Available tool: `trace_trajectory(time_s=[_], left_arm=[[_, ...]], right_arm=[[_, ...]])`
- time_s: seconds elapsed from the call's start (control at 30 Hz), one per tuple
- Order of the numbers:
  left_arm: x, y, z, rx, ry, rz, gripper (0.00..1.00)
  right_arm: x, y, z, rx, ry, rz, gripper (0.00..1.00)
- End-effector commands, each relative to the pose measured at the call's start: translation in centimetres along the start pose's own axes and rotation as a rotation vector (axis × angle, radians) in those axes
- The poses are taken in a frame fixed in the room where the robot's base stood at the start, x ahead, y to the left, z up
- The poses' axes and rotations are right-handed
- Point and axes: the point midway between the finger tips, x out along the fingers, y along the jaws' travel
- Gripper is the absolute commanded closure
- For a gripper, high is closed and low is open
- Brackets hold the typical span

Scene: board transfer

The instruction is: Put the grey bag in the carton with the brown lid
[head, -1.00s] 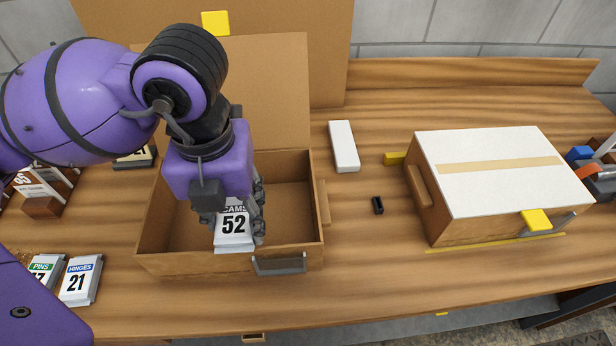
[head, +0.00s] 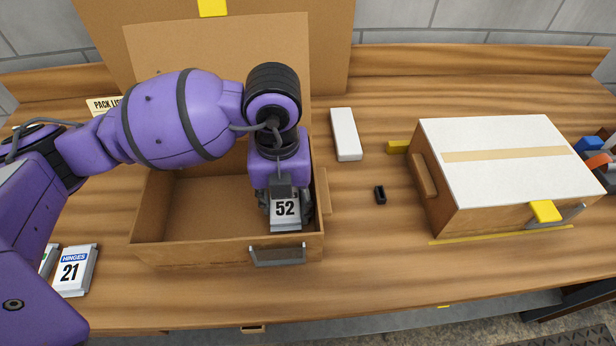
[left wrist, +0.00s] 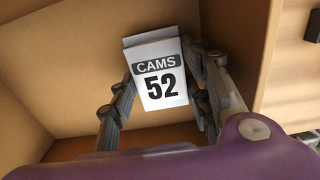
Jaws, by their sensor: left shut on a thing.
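The grey bag (head: 285,210) carries a label reading 52; in the left wrist view it (left wrist: 161,84) reads CAMS 52 with a grey band. My left gripper (head: 287,204) is shut on it and points down, with the bag hanging between its fingers. Bag and fingers are within the right part of the open carton (head: 180,252), near its right and front walls. Whether the bag touches the carton floor I cannot tell. The carton's brown lid (head: 215,50) stands raised at the back. My right gripper is not in view.
A closed carton with a white top (head: 500,185) stands at the right. A white block (head: 345,135) and a small black piece (head: 380,195) lie between the cartons. A HINGES 21 bag (head: 73,272) lies at the left. The front table strip is clear.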

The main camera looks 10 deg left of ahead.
Motion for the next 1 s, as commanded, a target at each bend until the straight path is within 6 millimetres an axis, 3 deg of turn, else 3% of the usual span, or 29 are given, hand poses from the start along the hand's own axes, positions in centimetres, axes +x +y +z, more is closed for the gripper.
trace_trajectory(time_s=[0.37, 0.4, 0.47, 0.77, 1.0], left_arm=[[0.6, 0.1, 0.0, -0.001, 0.001, 0.0, 0.88], [0.6, 0.1, 0.0, -0.001, 0.001, 0.001, 0.54], [0.6, 0.1, 0.0, -0.001, 0.0, 0.001, 0.47], [0.4, 0.1, 0.0, -0.001, 0.0, 0.0, 0.47], [-2.5, 0.0, 0.1, 0.0, -0.004, -0.002, 0.47]], right_arm=[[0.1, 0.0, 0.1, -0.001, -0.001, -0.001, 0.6], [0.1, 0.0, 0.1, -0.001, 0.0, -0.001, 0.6], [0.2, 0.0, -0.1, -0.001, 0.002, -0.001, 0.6], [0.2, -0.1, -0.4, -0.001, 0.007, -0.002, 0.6], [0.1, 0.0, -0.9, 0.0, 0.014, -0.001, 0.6]])
